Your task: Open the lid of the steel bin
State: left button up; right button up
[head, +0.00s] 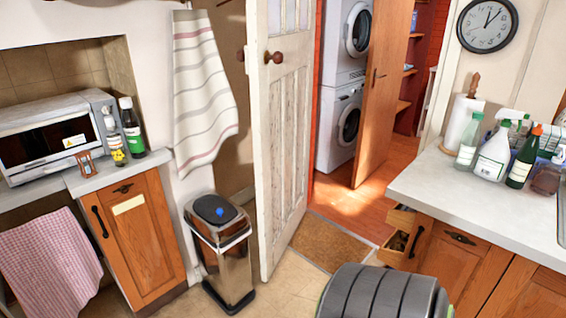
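The steel bin (228,265) stands on the floor in the head view, left of the open white door. It has a shiny steel body and a black base. Its dark lid (213,208) lies flat on top and looks shut. A small blue spot (220,211) shows on the lid. Neither of my grippers is in view.
The white door (290,130) stands close to the bin's right side. A wooden cabinet (140,240) is on its left, and a striped towel (203,95) hangs above. Tiled floor (275,297) is open in front. A partly open drawer (395,240) juts out at right.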

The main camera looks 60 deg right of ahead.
aim_at(215, 210)
jog(key=z, duration=1.5)
